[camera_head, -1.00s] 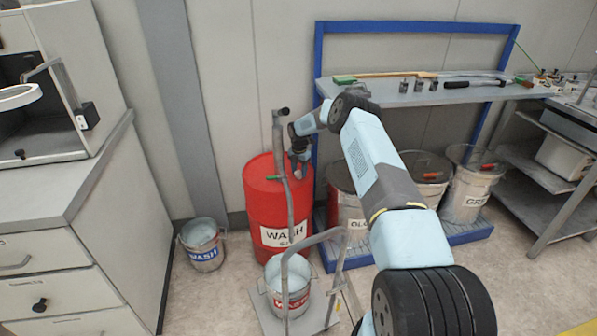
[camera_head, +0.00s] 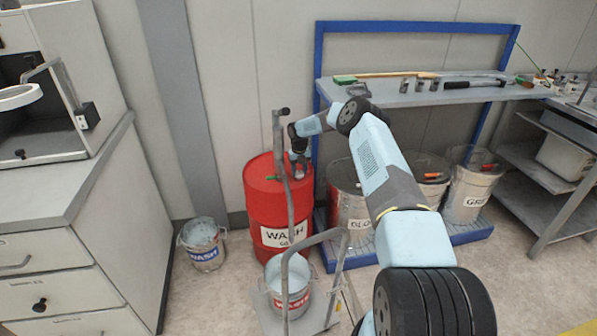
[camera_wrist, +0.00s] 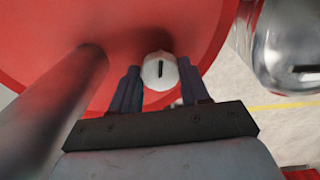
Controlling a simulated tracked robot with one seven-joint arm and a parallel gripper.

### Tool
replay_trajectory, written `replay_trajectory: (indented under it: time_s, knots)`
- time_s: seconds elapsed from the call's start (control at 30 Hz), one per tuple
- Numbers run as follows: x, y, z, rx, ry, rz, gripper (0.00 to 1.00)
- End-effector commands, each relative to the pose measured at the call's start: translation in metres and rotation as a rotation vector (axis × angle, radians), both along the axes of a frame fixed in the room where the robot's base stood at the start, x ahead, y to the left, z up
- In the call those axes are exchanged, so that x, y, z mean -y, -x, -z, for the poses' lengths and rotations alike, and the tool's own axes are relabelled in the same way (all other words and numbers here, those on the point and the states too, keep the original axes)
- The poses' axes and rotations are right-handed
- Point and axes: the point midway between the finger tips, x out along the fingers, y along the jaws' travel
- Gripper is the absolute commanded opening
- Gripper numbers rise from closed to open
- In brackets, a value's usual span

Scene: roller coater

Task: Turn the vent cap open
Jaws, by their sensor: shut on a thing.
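The vent cap (camera_wrist: 160,71) is a small white round cap with a dark slot, on top of the red WASH drum (camera_head: 262,205). In the wrist view the slot runs nearly upright in the picture. My gripper (camera_wrist: 158,84) has one dark finger on each side of the cap and is shut on it. In the head view my gripper (camera_head: 300,171) points down at the right part of the drum top. The cap itself is hidden there. The drum top (camera_wrist: 120,25) also shows in the wrist view.
A waste bucket (camera_head: 288,283) stands on the hand truck.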

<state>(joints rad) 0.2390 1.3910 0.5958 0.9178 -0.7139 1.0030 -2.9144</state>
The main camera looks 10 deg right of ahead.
Motion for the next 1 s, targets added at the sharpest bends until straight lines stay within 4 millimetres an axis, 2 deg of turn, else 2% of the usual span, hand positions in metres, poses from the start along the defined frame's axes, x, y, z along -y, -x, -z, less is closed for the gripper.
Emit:
replay_trajectory:
  time_s: [0.3,0.87,0.9,1.0]
  knots:
    - [0.0014,-0.0028,-0.0027,0.009,0.0,-0.122,0.15]
    - [0.0019,-0.0027,-0.0034,0.008,0.002,-0.147,0.15]
    - [0.0019,-0.0027,-0.0033,0.008,0.002,-0.147,0.49]
    - [0.0014,-0.002,-0.0026,0.006,0.001,-0.147,0.59]
